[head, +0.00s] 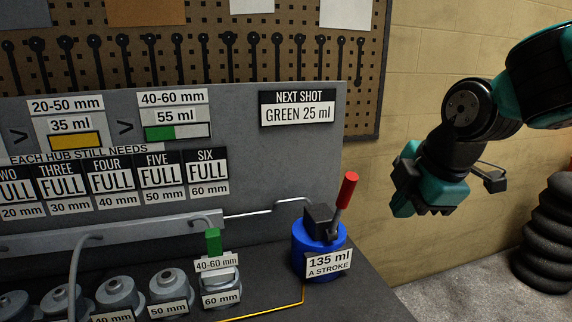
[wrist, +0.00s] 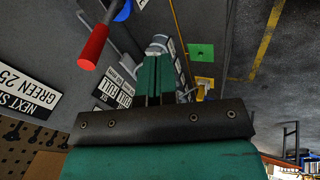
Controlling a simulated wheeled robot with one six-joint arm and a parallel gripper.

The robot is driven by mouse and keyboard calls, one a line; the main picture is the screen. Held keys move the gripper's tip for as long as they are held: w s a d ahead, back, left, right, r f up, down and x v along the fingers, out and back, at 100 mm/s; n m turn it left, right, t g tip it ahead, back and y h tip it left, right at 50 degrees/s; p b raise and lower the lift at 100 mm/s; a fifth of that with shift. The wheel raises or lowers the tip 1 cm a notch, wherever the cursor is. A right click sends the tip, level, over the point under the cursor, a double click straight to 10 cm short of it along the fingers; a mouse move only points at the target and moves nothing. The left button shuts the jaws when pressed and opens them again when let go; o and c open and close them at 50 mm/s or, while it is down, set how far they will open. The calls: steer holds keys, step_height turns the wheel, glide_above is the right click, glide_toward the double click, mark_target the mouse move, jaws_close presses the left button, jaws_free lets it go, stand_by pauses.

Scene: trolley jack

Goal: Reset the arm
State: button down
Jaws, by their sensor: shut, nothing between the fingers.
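My arm comes in from the right edge in the head view. My gripper (head: 430,200) hangs in the air to the right of the panel, clear of the bench. In the wrist view its two green fingers (wrist: 156,78) lie side by side, shut with nothing between them. A blue pump (head: 319,245) labelled "135 ml A STROKE" stands on the bench left of the gripper. Its lever with a red handle (head: 346,190) tilts up to the right. The red handle also shows in the wrist view (wrist: 93,47), apart from the fingers.
Several grey hubs (head: 118,291) line the bench front, and a green tab (head: 213,242) stands above the "60 mm" one. The grey sign panel (head: 300,165) rises behind. A stack of black tyres (head: 545,235) stands at the right. Floor shows between bench and tyres.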

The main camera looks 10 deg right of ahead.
steer(key=s+a+f+m+g+y, duration=0.1)
steer(key=s+a+m, duration=0.3)
steer(key=s, duration=0.4)
steer(key=s+a+f+m+g+y, duration=0.1)
steer(key=s+a+f+m+g, duration=0.1)
steer(key=s+m, duration=0.5)
steer(key=s+a+g, duration=0.1)
steer(key=a, duration=0.1)
steer(key=shift+s+a+f+g, duration=0.25)
steer(key=shift+s+a+g, duration=0.05)
